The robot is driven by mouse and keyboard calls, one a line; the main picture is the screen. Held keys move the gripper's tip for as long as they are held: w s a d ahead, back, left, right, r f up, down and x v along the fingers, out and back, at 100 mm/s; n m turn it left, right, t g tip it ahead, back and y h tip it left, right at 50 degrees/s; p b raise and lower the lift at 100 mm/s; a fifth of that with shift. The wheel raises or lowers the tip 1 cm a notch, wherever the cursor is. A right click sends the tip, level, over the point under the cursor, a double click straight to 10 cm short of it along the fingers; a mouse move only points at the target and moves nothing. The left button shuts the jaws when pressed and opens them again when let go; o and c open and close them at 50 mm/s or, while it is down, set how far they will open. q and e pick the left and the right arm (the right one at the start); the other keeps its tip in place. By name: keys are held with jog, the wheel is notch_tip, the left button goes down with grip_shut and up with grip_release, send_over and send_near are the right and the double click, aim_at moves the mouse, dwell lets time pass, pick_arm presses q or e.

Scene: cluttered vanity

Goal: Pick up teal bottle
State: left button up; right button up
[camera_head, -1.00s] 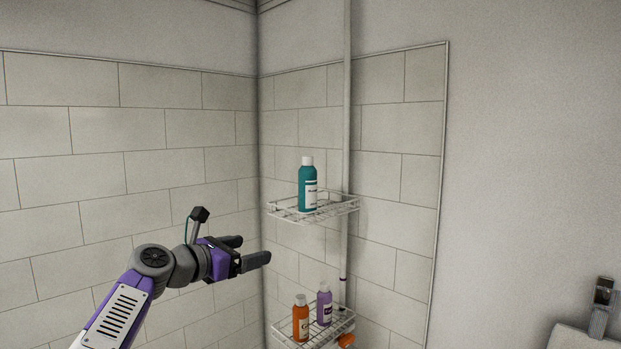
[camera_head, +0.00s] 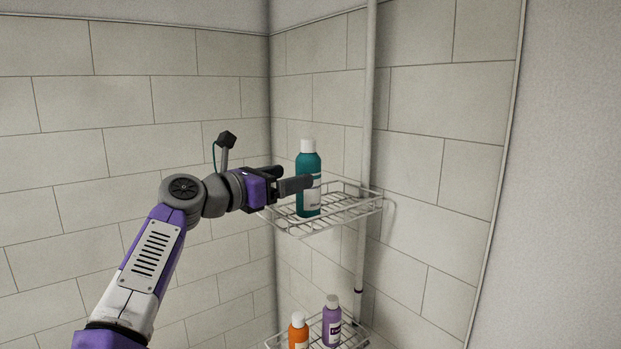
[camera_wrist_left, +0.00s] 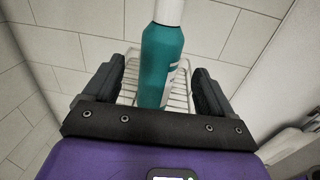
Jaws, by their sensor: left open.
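The teal bottle (camera_head: 308,167) with a white cap and white label stands upright on the upper wire shelf (camera_head: 345,212). My left gripper (camera_head: 295,178) is open at the bottle's height, with its near finger in front of part of the bottle. In the left wrist view the teal bottle (camera_wrist_left: 160,65) lies between the two open fingers of my left gripper (camera_wrist_left: 160,85). Gaps show on both sides, wider on the right. My right gripper is not in view.
A lower wire shelf (camera_head: 352,336) holds an orange bottle (camera_head: 298,334) and a purple bottle (camera_head: 332,322), both with white caps. A vertical pole (camera_head: 368,100) runs behind the shelves. Tiled walls meet in a corner behind them.

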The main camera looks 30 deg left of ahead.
pick_arm(q)
jog(key=x, duration=0.2)
jog(key=p+x, duration=0.1)
jog(key=x, duration=0.3)
jog(key=shift+f, duration=0.3)
jog(key=shift+c, duration=0.2)
jog(key=c, duration=1.2)
